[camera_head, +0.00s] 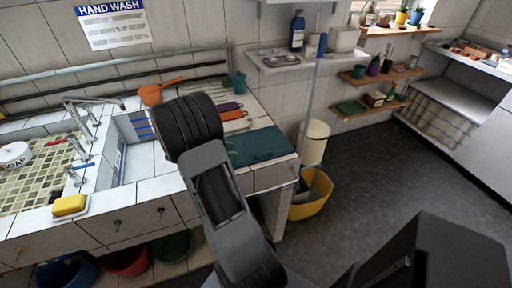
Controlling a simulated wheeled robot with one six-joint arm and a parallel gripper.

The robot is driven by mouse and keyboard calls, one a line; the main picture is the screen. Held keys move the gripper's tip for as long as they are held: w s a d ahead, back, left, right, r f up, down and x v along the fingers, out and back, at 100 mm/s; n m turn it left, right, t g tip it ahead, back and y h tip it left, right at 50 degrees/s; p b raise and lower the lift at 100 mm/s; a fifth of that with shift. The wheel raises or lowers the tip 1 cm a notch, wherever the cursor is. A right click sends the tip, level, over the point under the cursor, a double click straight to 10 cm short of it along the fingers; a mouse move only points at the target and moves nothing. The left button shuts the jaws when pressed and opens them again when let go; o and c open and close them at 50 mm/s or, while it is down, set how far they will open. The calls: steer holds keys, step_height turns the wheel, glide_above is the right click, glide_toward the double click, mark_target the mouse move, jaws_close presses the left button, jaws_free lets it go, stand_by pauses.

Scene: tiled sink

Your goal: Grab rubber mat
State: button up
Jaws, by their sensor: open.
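A flat dark teal mat (262,145), which looks like the rubber mat, lies on the right end of the tiled counter. Its right side is near the counter's edge. My arm rises in front of the counter and covers the area just left of the mat, perhaps part of its left side. I cannot make out my gripper's fingers; they do not show past the arm.
An orange pan (152,94), the sink and a yellow sponge (69,205) are further left. A yellow bucket (312,196) stands right of the counter; open floor lies beyond.

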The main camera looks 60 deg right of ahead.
mark_target(254, 147)
steer(key=x, duration=1.2)
steer(key=shift+s+d+p, duration=0.2)
steer(key=shift+s+p, duration=0.1)
jaws_close()
